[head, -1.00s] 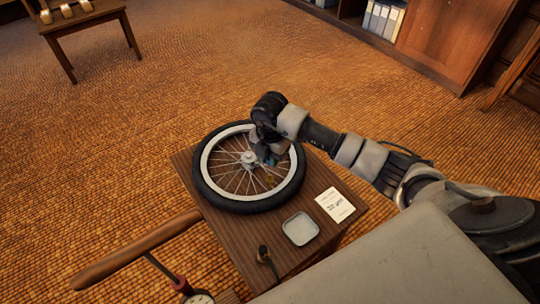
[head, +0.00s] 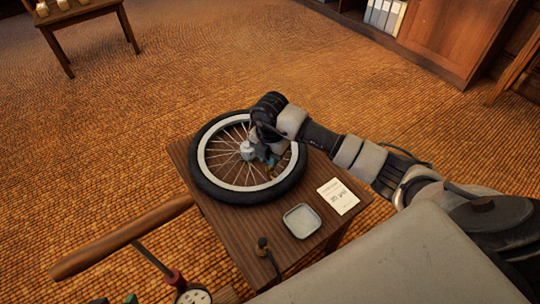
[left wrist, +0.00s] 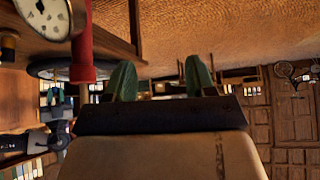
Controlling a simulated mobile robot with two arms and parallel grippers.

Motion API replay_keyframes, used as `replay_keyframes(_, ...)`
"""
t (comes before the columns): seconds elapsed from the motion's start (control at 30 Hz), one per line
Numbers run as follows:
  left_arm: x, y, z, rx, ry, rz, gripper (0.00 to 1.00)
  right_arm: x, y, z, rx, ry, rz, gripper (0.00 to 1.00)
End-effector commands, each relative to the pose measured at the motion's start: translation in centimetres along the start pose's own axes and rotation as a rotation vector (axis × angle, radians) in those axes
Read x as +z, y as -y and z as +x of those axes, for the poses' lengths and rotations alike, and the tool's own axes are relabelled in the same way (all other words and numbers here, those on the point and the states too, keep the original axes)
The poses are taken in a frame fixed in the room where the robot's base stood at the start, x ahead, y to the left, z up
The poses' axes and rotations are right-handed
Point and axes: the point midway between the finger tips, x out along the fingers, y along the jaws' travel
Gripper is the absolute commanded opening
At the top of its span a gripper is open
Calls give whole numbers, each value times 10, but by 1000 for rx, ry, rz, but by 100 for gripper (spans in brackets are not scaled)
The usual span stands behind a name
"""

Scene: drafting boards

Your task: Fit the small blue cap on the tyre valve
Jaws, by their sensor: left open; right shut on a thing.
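The wheel (head: 215,190), with a black tyre, pale rim and spokes, lies flat on a small wooden table. My right gripper (head: 267,161) reaches down over the right part of the wheel, between hub and rim. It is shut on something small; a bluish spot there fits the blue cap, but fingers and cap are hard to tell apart. I cannot make out the tyre valve near the gripper. My left gripper (left wrist: 160,82) is open and empty in the left wrist view, its green fingers apart. Green tips show at the head view's bottom edge.
The wooden table (head: 240,225) also bears a square grey dish (head: 302,221) and a printed card (head: 338,196). A pump with a wooden handle (head: 120,240) and a round gauge (head: 194,297) stands at the front left. A shelf with binders (head: 385,14) stands far back.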

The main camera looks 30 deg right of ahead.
Motion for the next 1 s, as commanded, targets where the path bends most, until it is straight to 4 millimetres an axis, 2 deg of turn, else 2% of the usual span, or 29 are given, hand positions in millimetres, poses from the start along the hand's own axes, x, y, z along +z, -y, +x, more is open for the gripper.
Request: replay_keyframes(1.0,-13,-2,4,5,-94,2,55,0,0,9,0,0,0,0)
